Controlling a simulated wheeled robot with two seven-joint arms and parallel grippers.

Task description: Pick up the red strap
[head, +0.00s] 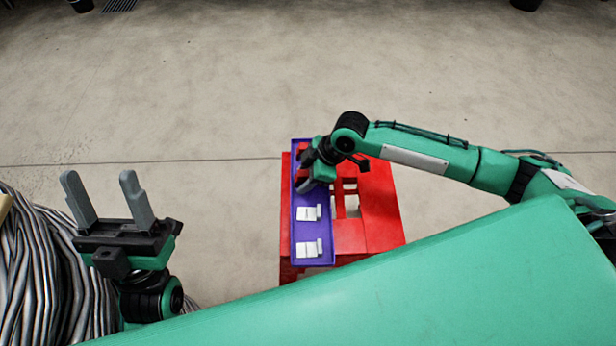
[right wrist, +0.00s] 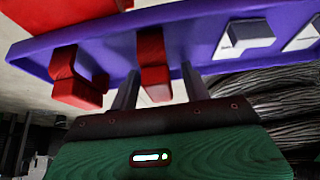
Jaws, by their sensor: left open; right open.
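In the right wrist view a red strap (right wrist: 153,62) lies on the purple tray (right wrist: 110,58), between the two fingers of my right gripper (right wrist: 160,85). The fingers are apart, and I cannot tell whether they touch it. A second red strap (right wrist: 75,82) lies to its left, outside the fingers. In the head view my right gripper (head: 318,170) is at the far part of the purple tray (head: 313,232) and hides most of the red straps. My left gripper (head: 98,187) is open and empty at the left, far from the tray.
Two white pieces (head: 308,213) (head: 309,248) lie on the nearer part of the tray. The tray rests on a red stand (head: 380,210) with openings in its top. A large coil of grey cable (head: 40,265) is at the left.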

